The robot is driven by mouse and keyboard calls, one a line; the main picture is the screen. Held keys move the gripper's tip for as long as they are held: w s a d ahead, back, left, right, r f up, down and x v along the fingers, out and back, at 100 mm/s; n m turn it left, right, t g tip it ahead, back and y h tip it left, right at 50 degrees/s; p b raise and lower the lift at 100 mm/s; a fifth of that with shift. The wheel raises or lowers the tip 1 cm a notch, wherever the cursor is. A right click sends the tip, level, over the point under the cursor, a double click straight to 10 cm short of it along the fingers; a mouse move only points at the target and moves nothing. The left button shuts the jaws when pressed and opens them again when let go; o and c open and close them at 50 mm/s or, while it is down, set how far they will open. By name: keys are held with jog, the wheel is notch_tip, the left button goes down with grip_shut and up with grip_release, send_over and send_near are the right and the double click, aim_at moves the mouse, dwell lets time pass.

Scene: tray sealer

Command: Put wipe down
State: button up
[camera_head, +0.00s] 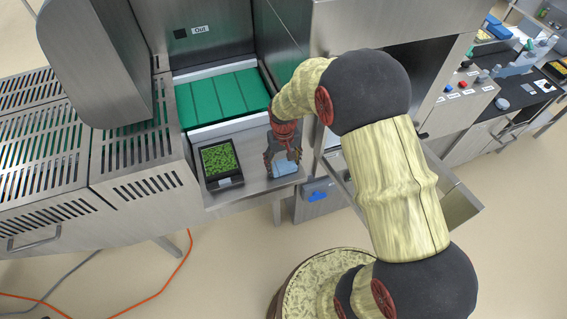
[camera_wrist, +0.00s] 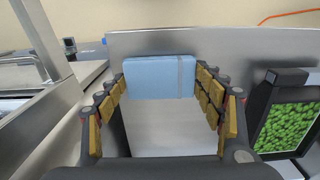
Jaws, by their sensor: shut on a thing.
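The wipe (camera_wrist: 160,78) is a light blue folded cloth with a darker stripe near its right edge. It sits between the fingertips of my gripper (camera_head: 283,158), which is shut on it. In the head view the wipe (camera_head: 286,167) shows partly behind the fingers, over the right end of the steel shelf (camera_head: 245,190) in front of the sealer. I cannot tell whether the wipe touches the shelf.
A black tray of green beans (camera_head: 231,183) stands on the shelf left of my gripper. Behind is a green conveyor belt (camera_head: 222,97). A steel cabinet wall rises close on the right.

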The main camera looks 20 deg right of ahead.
jog(key=shift+f, duration=0.15)
jog(key=o, duration=1)
jog(key=shift+o, duration=0.2)
notch_tip(320, 180, up, 12)
jog(key=p, duration=0.1)
notch_tip(320, 180, up, 14)
jog(key=t, duration=0.2)
send_over(284, 165)
jog(key=s, duration=0.6)
jog(key=s+r+t, duration=0.1)
jog(key=s+r, duration=0.3)
jog(key=s, duration=0.4)
jog(key=s+r+t, duration=0.2)
jog(key=s+r, duration=0.2)
jog(key=s, duration=0.4)
jog(key=shift+r+t, duration=0.3)
